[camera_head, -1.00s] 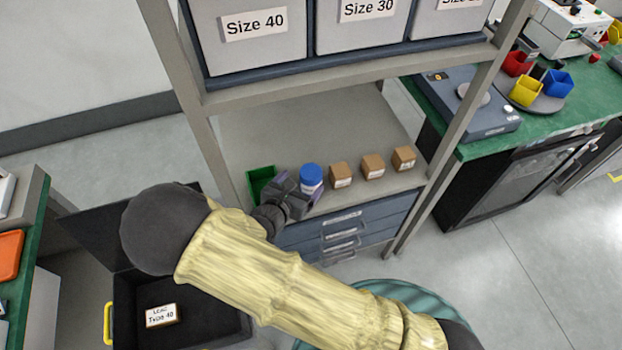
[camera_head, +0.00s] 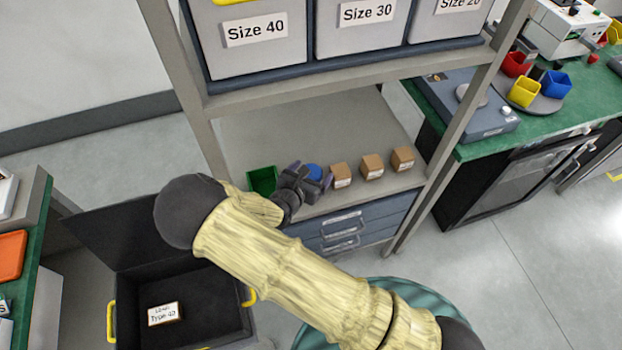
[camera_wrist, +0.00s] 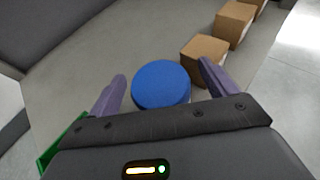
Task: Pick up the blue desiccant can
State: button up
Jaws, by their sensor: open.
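The blue desiccant can (camera_head: 314,172) stands on the lower shelf of the rack, between a green bin and a row of small brown boxes. Its round blue lid (camera_wrist: 161,85) shows in the wrist view, between the two purple fingers and slightly beyond the palm. My gripper (camera_head: 316,178) is open at the can, with one finger on each side; it hides most of the can's body in the head view. In the wrist view my gripper (camera_wrist: 163,92) shows small gaps beside the lid. Whether the fingers touch the can lower down cannot be told.
Several brown boxes (camera_head: 372,167) stand right of the can; the nearest (camera_wrist: 203,58) is close to the right finger. The green bin (camera_head: 262,180) is at left. Rack posts (camera_head: 199,125) and an upper shelf (camera_head: 350,74) bound the space. Drawers (camera_head: 345,232) lie below.

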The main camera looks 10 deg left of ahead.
dwell(0.5)
jog(key=c, duration=1.2)
jog(key=shift+r, duration=0.15)
notch_tip(320, 180, up, 10)
jog(key=shift+f, duration=0.1)
